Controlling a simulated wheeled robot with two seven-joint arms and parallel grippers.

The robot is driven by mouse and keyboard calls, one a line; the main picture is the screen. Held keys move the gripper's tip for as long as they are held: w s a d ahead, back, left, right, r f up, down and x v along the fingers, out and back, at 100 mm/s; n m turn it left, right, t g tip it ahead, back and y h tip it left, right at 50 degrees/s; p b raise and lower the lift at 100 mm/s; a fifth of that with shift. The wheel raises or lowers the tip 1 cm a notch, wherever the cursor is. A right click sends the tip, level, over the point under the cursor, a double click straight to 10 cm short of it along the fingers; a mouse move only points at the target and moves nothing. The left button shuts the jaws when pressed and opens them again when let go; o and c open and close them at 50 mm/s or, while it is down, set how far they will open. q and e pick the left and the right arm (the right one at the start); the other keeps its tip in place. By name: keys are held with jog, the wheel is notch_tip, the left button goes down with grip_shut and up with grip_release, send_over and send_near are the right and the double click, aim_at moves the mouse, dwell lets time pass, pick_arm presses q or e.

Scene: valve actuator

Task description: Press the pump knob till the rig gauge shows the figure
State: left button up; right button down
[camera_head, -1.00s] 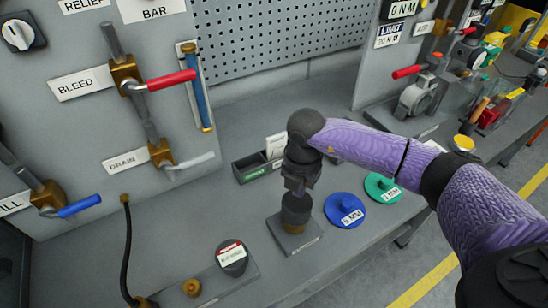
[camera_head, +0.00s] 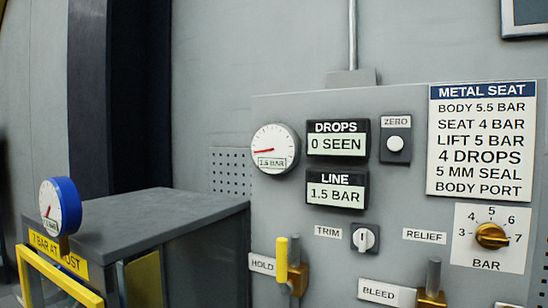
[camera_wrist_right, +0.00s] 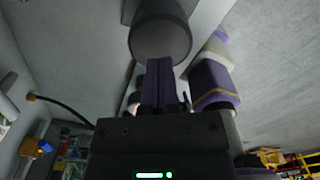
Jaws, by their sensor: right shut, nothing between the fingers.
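In the head view the round rig gauge (camera_head: 275,149) has a red needle pointing to the left and a readout of 1.5 BAR. The LINE display (camera_head: 337,194) below it also reads 1.5 BAR. The metal seat card (camera_head: 481,140) lists body 5.5 bar, seat 4 bar and lift 5 bar. In the right wrist view my right gripper (camera_wrist_right: 159,66) is shut and empty. Its fingertips are at a dark round knob (camera_wrist_right: 160,38), apparently the pump knob; I cannot tell whether they touch. My left gripper is in neither view.
The DROPS display (camera_head: 337,143) reads 0 SEEN. The relief dial (camera_head: 491,236), the TRIM switch (camera_head: 365,239) and the yellow HOLD handle (camera_head: 282,259) are on the panel. A blue-rimmed gauge (camera_head: 60,206) stands at the left by a grey cabinet (camera_head: 150,222).

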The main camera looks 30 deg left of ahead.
jog(key=shift+f, duration=0.15)
dwell(0.6)
jog(key=shift+f+b, duration=0.6)
jog(key=shift+f, duration=0.05)
